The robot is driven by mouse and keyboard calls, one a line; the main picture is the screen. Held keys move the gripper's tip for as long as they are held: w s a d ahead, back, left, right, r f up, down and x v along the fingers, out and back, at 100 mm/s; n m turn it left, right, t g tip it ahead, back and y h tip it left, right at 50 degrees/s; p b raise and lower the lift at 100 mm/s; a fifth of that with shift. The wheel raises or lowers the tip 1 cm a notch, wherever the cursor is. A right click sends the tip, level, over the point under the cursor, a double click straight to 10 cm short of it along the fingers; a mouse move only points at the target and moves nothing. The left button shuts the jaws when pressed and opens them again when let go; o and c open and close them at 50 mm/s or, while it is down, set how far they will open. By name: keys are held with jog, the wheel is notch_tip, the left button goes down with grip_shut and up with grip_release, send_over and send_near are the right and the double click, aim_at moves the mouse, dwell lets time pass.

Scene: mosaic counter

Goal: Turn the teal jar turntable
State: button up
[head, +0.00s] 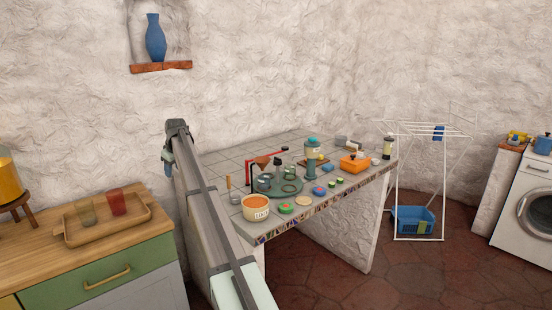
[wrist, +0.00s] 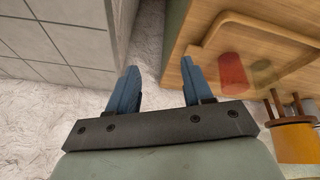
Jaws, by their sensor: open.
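The teal jar turntable (head: 288,189) is a round plate on the tiled counter, with a few jars standing on its back and left part. My arm passes to its left in the head view. My gripper (head: 169,168) hangs at the arm's far end, left of the counter and well apart from the turntable. In the wrist view my gripper (wrist: 160,85) shows two blue fingers spread wide with nothing between them. The turntable is not in the wrist view.
The tiled counter (head: 235,158) also holds a tub (head: 255,207), a teal-topped dispenser (head: 311,155), an orange box (head: 354,162) and several small items. A wooden tray with cups (head: 75,238) lies on the left cabinet. The counter's back left is bare.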

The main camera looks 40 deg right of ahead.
jog(key=s+d+r+m, duration=0.1)
jog(key=s+d+r, duration=0.45)
jog(key=d, duration=0.85)
jog(key=s+d+r+m, duration=0.2)
jog(key=s+d, duration=0.7)
jog(key=d, duration=0.4)
jog(key=s+d+r+m, duration=0.1)
jog(key=s+d+r, duration=0.3)
jog(key=s+d, duration=0.7)
send_over(278, 171)
notch_tip(278, 171, down, 12)
jog(key=shift+d+f, duration=0.15)
jog(key=shift+f, duration=0.05)
jog(key=shift+c, duration=0.4)
grip_shut()
